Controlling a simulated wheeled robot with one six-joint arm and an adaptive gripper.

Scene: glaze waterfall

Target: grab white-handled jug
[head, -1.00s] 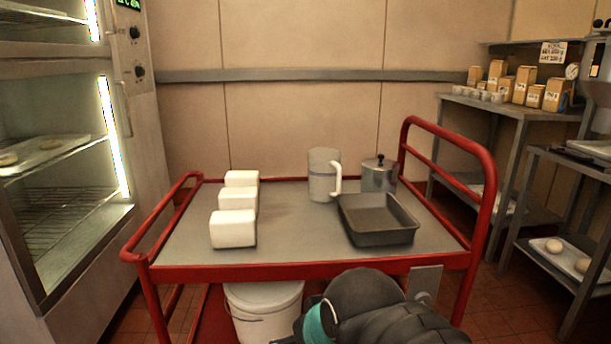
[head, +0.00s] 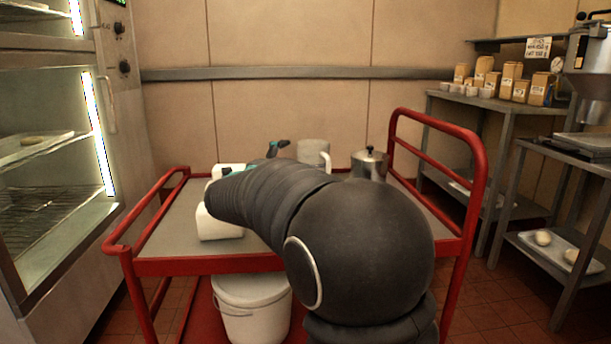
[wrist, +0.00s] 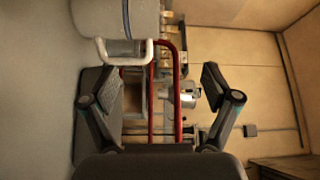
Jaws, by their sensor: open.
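The jug (head: 313,150) is pale grey and stands upright on the cart's top, with a white handle (head: 327,162) on its right side. My arm hides its lower part in the head view. In the wrist view, which is turned sideways, the jug body (wrist: 115,18) fills the upper left and its white handle (wrist: 125,54) lies just beyond the fingertips, nearer the left finger. My gripper (wrist: 158,82) is open with nothing between its fingers. In the head view, part of the gripper (head: 277,149) shows just left of the jug.
White blocks (head: 218,227) stand left of my arm on the red-railed cart (head: 183,233). A lidded metal pot (head: 369,163) stands right of the jug. The dark tray is hidden behind my arm in the head view. A white bucket (head: 255,308) is below.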

